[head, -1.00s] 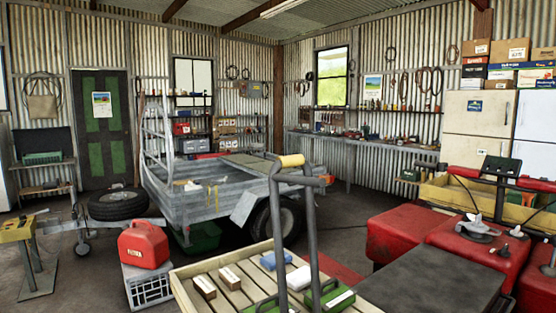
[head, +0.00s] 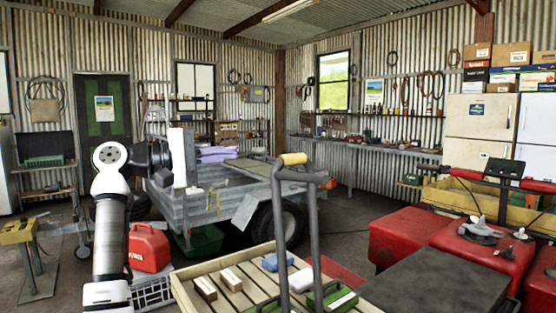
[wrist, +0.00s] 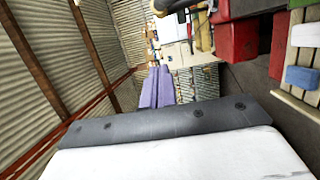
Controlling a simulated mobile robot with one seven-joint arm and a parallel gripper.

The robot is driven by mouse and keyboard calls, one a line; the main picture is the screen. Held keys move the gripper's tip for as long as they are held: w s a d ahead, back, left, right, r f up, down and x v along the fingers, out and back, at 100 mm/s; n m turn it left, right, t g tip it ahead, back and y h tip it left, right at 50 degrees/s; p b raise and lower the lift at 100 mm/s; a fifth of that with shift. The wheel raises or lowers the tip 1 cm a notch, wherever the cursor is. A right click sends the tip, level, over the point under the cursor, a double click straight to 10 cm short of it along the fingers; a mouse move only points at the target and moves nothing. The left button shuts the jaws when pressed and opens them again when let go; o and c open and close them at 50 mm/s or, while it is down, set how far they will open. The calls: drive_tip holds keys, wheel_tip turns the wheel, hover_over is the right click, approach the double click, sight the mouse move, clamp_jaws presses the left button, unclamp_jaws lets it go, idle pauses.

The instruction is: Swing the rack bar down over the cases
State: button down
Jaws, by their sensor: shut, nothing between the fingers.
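The rack bar (head: 314,230) is a grey U-shaped tube with a yellow grip (head: 293,159) on its top. It stands nearly upright over a slatted wooden rack (head: 238,300). Green cases (head: 330,299) lie at its foot; the bar's lower ends are cut off or hidden. My gripper (head: 218,154) is up at the left of the bar, apart from it, with its lavender fingers pointing right. The fingers also show in the wrist view (wrist: 157,88), shut and empty. Part of the slatted rack is at the top right of the wrist view.
Small blocks, a blue item (head: 277,262) and a white item (head: 301,279) lie on the rack. Red quad bodywork (head: 407,233) and a dark seat stand to the right. A metal trailer (head: 250,190) is behind, a red fuel can (head: 149,248) at the left. Air around the grip is clear.

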drive_tip(key=shift+w+f+y, duration=0.25)
drive_tip(key=shift+f+y, duration=0.05)
drive_tip(key=d+p, duration=0.3)
drive_tip(key=d, duration=0.8)
drive_tip(key=shift+w+d+f, duration=0.15)
drive_tip(key=shift+w+d, duration=0.05)
drive_tip(key=shift+d, duration=0.1)
